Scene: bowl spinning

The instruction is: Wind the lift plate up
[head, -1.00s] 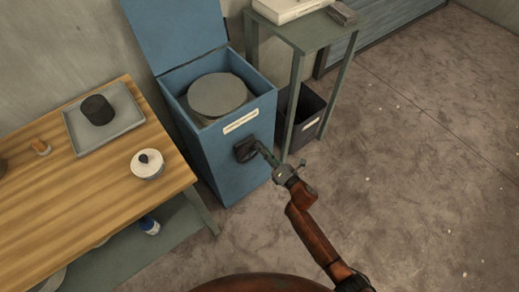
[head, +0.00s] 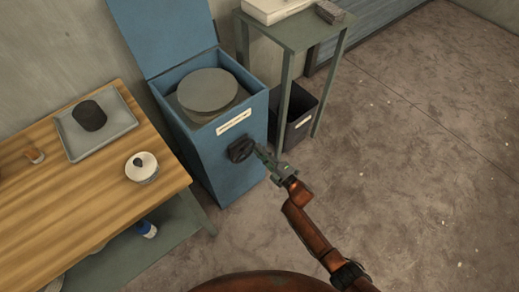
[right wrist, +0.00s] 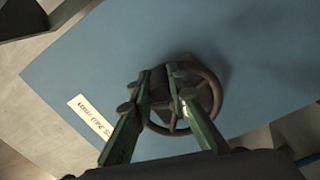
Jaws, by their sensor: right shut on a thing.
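The lift plate (head: 208,90) is a round grey disc inside the open blue cabinet (head: 229,165), near the level of its rim. A dark handwheel (head: 240,150) sits on the cabinet's front face, below a white label. My right gripper (head: 258,153) reaches the handwheel from the right and is shut on it. In the right wrist view the green fingers (right wrist: 160,100) lie over the spoked wheel (right wrist: 214,88), one on each side of its hub area. The exact contact is partly hidden by the fingers. My left gripper is not in view.
A green side stand (head: 300,37) and a dark bin (head: 297,115) are right of the cabinet. The floor at right is clear.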

